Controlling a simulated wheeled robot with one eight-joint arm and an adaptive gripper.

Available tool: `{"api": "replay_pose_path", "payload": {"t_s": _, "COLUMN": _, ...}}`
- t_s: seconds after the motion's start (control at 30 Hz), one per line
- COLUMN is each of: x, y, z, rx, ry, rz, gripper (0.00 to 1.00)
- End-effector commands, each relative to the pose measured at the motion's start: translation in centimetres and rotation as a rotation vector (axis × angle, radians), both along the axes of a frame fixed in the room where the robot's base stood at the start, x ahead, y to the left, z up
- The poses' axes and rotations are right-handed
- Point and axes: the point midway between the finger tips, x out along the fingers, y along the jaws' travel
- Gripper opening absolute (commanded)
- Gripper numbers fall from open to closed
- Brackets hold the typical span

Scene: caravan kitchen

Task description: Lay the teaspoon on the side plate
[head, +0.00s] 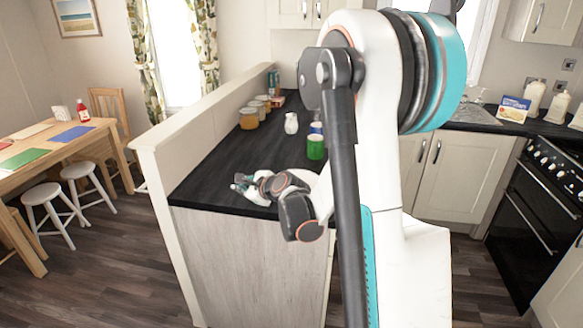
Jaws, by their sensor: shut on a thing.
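My gripper (243,183) is low over the near left part of the dark worktop (225,158), its fingers pointing left. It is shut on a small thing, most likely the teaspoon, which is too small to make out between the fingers. I cannot make out the side plate in the head view; my arm hides part of the worktop.
A green mug (315,147) stands beyond my gripper, with a blue one behind it. A white jug (291,123) and several jars (249,119) stand farther back. A raised partition (200,110) edges the worktop's left. Worktop between gripper and jars looks clear.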

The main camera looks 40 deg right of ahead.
Motion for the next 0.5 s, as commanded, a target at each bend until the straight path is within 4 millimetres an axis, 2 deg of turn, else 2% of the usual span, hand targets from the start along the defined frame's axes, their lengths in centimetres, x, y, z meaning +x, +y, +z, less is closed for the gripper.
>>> {"api": "replay_pose_path", "payload": {"t_s": 0.03, "x": 0.6, "y": -2.7, "z": -0.3, "rx": -0.06, "ry": -0.024, "rz": -0.007, "gripper": 0.0}}
{"api": "replay_pose_path", "payload": {"t_s": 0.1, "x": 1.4, "y": -6.1, "z": 0.0, "rx": -0.157, "ry": -0.059, "rz": -0.007, "gripper": 0.0}}
{"api": "replay_pose_path", "payload": {"t_s": 0.2, "x": 2.0, "y": -10.6, "z": 0.5, "rx": -0.274, "ry": -0.101, "rz": -0.015, "gripper": 0.0}}
{"api": "replay_pose_path", "payload": {"t_s": 0.3, "x": 2.2, "y": -14.2, "z": 0.9, "rx": -0.365, "ry": -0.132, "rz": -0.024, "gripper": 0.0}}
{"api": "replay_pose_path", "payload": {"t_s": 0.4, "x": 2.3, "y": -16.8, "z": 1.3, "rx": -0.426, "ry": -0.151, "rz": -0.033, "gripper": 0.0}}
{"api": "replay_pose_path", "payload": {"t_s": 0.5, "x": 2.3, "y": -18.2, "z": 1.5, "rx": -0.46, "ry": -0.16, "rz": -0.037, "gripper": 0.0}}
